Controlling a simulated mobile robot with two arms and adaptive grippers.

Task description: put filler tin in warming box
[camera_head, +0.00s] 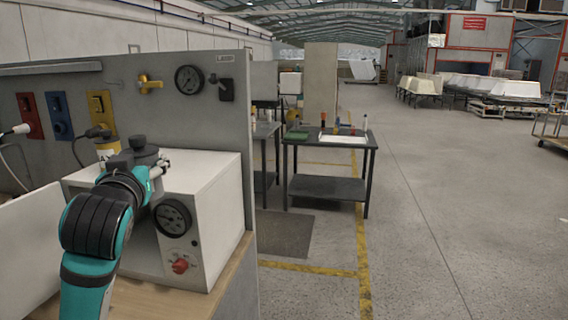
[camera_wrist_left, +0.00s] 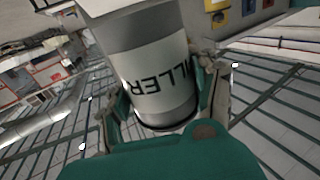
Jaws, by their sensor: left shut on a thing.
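The filler tin (camera_wrist_left: 158,75) is a grey cylinder with a white label reading "FILLER". In the left wrist view it is tilted between the fingers of my left gripper (camera_wrist_left: 165,95), which is shut on it. The warming box (camera_head: 222,205) is a white box on a wooden-topped bench in the head view, with a gauge and a red knob on its front. My left arm reaches in front of the box and hides part of its front. The tin cannot be made out clearly in the head view. My right gripper is not in view.
A white panel (camera_head: 28,245), which looks like an open door, stands left of the box. A grey wall panel (camera_head: 130,75) with a gauge and valves rises behind. A dark table (camera_head: 330,145) with small items stands farther back.

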